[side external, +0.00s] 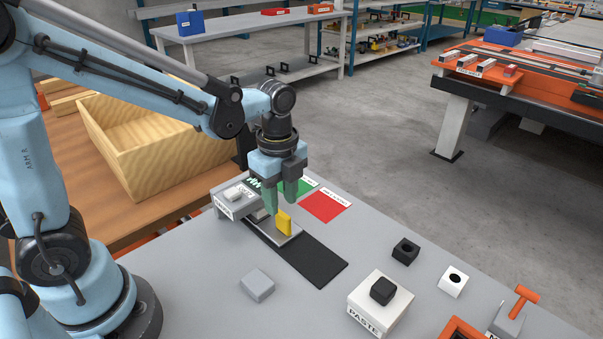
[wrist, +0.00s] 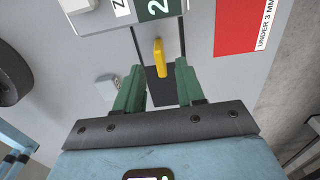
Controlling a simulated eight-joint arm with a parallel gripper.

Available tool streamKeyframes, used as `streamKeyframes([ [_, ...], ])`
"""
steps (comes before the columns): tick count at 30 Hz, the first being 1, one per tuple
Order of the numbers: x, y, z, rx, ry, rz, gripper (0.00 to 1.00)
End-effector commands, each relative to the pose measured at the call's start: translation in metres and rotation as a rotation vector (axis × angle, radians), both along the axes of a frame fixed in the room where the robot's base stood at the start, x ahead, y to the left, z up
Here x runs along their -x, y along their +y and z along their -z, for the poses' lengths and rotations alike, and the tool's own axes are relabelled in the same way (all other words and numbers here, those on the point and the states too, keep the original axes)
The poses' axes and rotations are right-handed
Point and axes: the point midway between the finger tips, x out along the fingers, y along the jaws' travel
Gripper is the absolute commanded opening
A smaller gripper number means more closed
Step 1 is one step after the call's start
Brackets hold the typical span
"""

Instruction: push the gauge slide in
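The gauge slide is a light grey plate (side external: 272,236) with an upright yellow tab (side external: 284,223), lying on a black strip (side external: 318,263). Its far end meets the grey gauge housing (side external: 226,205); how far it is inside is hard to tell. The yellow tab (wrist: 159,57) also shows in the wrist view. My gripper (side external: 280,204) points down with green fingers just above and behind the tab. In the wrist view my gripper (wrist: 159,68) is open, with the tab showing in the gap between the fingertips and nothing visibly held.
A grey block (side external: 257,285) sits left of the strip. A white paste box (side external: 365,308), black block (side external: 405,251) and white block (side external: 453,281) stand to the right. The strip's near end is clear.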

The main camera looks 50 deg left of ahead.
Motion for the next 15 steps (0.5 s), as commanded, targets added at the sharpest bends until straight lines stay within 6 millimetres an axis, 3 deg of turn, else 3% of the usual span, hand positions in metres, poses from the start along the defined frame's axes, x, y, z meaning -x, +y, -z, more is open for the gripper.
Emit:
streamKeyframes([
  [9,0.000,0.001,-0.049,-0.001,0.000,-0.001,0.38],
  [15,0.000,0.001,-0.067,-0.001,0.000,-0.001,0.38],
])
